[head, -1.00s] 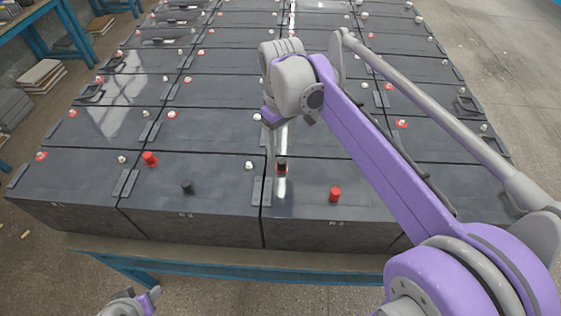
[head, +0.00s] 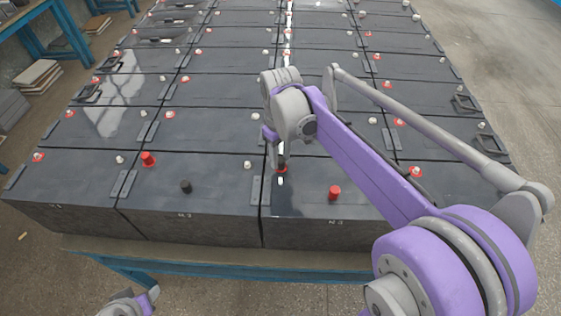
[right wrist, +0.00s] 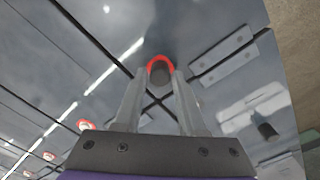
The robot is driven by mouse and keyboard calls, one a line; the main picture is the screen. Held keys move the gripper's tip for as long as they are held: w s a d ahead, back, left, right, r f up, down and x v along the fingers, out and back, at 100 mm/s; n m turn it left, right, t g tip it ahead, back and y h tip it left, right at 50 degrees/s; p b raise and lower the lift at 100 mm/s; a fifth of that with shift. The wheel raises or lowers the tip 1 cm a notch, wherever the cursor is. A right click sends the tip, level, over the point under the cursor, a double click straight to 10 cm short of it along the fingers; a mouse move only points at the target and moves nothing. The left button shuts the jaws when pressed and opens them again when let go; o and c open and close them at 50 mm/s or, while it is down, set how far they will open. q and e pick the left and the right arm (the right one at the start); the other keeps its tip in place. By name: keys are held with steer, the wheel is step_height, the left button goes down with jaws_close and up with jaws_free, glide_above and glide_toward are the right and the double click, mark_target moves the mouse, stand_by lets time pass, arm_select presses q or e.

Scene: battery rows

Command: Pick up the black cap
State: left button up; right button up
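A black cap (right wrist: 160,75) sits on a red ring on a battery top, between the two fingers of my right gripper (right wrist: 160,82) in the right wrist view. The fingers stand on either side of it and do not look closed on it. In the head view my right gripper (head: 276,163) is over this spot and hides most of the cap. A second black cap (head: 186,186) stands on the front battery to the left; it also shows in the right wrist view (right wrist: 267,131). Part of my left gripper (head: 136,303) shows at the bottom edge, its fingers unclear.
Red caps (head: 148,159) (head: 335,192) stand on the front batteries (head: 75,185). Small white terminals, some with red rings, dot the rows behind. Flat dark handles lie along the battery seams. A blue table frame (head: 200,270) supports the rows.

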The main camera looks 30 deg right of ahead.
jaws_close()
steer(key=shift+r, duration=0.1)
arm_select(q)
steer(key=shift+w+r, duration=0.15)
steer(key=shift+r, duration=0.2)
arm_select(e)
step_height(320, 180, up, 10)
steer(key=shift+c, duration=1.5)
jaws_free()
jaws_close()
arm_select(q)
steer(key=shift+w+r+p, duration=0.25)
steer(key=shift+r+p, duration=0.45)
arm_select(e)
steer(key=shift+r, duration=0.7)
arm_select(q)
steer(key=shift+w+r+t+p, duration=0.1)
steer(key=shift+w+r+p, duration=0.25)
steer(key=shift+r, duration=0.25)
steer(key=shift+w+r+t+p, duration=0.1)
steer(key=shift+w+r+p, duration=0.25)
steer(key=shift+r, duration=0.2)
steer(key=shift+w+r+t+p, duration=0.1)
steer(key=shift+w+r+p, duration=0.15)
steer(key=shift+r+p, duration=0.3)
arm_select(e)
step_height(320, 180, up, 5)
glide_above(281, 160)
steer(key=shift+w+f, duration=0.15)
steer(key=shift+f, duration=0.05)
